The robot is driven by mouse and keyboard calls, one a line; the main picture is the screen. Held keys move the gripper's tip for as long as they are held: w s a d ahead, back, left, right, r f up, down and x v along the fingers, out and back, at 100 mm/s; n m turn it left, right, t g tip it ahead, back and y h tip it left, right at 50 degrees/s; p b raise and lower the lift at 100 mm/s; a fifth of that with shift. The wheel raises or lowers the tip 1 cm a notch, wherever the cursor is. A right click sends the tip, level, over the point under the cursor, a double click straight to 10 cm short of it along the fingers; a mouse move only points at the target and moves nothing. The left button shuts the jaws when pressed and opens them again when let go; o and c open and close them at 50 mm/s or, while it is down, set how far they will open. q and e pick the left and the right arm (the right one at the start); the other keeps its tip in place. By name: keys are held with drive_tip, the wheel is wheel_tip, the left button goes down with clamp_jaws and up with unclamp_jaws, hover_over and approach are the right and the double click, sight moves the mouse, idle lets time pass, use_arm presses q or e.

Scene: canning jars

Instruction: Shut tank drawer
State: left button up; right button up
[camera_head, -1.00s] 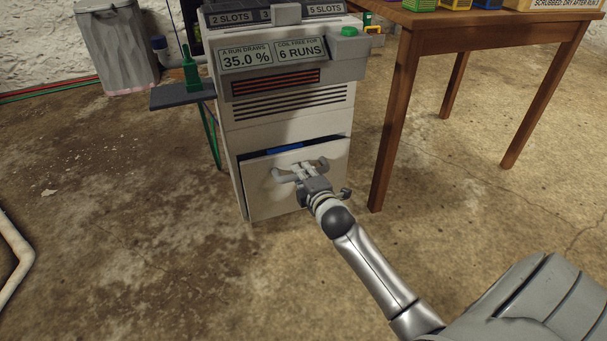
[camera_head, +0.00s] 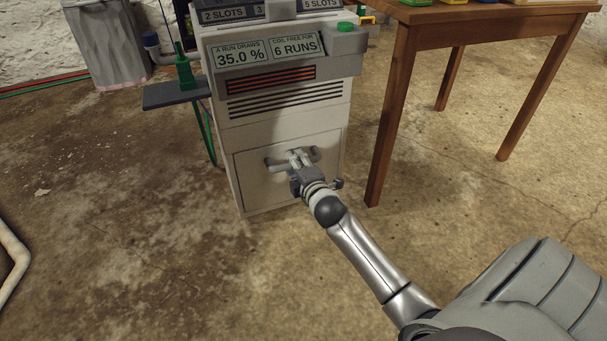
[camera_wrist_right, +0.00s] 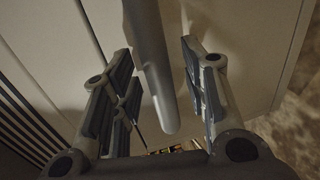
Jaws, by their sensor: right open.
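The tank drawer (camera_head: 264,180) is the pale front panel low in the grey cabinet. In the head view it sits flush with the cabinet face, with no gap showing along its top edge. Its bar handle (camera_head: 274,163) is partly hidden by my right gripper (camera_head: 298,158). In the right wrist view the handle (camera_wrist_right: 150,65) lies between the two open fingers of the right gripper (camera_wrist_right: 165,90); I cannot tell whether they touch it. My left gripper is in neither view.
The cabinet (camera_head: 285,110) carries a display panel and a green button (camera_head: 346,27). A side shelf (camera_head: 175,92) holds a green bottle-like item (camera_head: 184,72). A wooden table (camera_head: 460,30) stands right, its near leg close to the cabinet. The floor in front is clear.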

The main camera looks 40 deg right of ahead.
drive_tip(key=v, duration=1.1)
drive_tip(key=shift+s, duration=0.15)
